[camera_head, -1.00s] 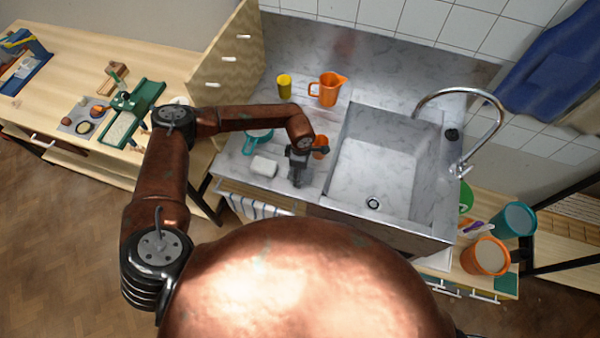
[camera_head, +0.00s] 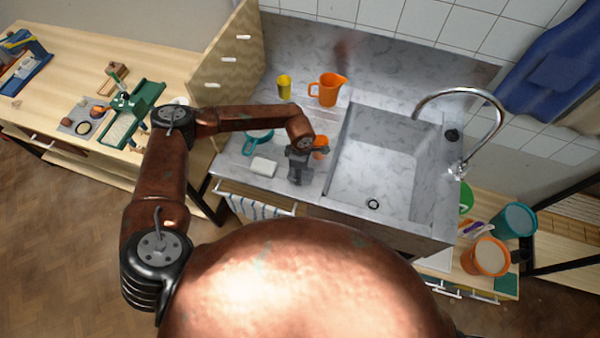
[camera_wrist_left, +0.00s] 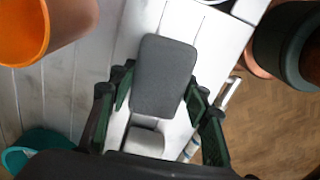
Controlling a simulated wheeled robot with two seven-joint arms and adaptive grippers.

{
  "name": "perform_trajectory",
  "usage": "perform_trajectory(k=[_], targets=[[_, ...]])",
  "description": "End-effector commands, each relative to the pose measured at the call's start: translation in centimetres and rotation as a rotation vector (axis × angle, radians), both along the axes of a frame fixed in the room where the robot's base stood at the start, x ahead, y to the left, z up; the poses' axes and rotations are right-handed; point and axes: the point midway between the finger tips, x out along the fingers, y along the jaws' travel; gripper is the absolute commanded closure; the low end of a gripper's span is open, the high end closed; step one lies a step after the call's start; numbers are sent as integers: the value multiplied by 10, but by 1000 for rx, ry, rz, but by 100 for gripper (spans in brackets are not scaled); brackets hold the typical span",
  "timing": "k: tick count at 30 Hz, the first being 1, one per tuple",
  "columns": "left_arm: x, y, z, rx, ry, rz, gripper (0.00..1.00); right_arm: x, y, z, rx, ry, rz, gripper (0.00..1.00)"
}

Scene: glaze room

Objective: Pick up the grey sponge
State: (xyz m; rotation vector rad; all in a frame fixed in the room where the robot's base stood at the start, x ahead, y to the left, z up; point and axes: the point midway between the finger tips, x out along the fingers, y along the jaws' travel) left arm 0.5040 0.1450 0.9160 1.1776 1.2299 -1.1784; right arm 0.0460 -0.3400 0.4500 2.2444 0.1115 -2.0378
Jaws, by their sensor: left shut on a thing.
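The grey sponge (camera_wrist_left: 165,72) is a dark grey rounded block in the left wrist view. It lies between the two green-lined fingers of my left gripper (camera_wrist_left: 159,88), which is shut on it. In the head view my left gripper (camera_head: 299,168) is at the front of the counter, left of the sink. The sponge cannot be told apart from the gripper there. My right gripper is not in view.
An orange jug (camera_head: 327,89) and yellow cup (camera_head: 284,86) stand behind. The sink (camera_head: 375,168) is empty.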

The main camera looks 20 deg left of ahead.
Motion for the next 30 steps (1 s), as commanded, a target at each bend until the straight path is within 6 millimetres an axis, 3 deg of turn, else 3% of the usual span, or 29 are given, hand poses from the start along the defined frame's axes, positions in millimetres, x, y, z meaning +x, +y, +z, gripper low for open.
perform_trajectory(k=[7,15,22,30], targets=[[2,0,27,-1,-5,-1,71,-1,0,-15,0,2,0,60],[-28,-43,87,-2,-4,-8,71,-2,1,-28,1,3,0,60],[-58,-88,110,-2,-2,-7,71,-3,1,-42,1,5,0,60],[-76,-113,126,0,-2,-3,71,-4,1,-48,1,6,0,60]])
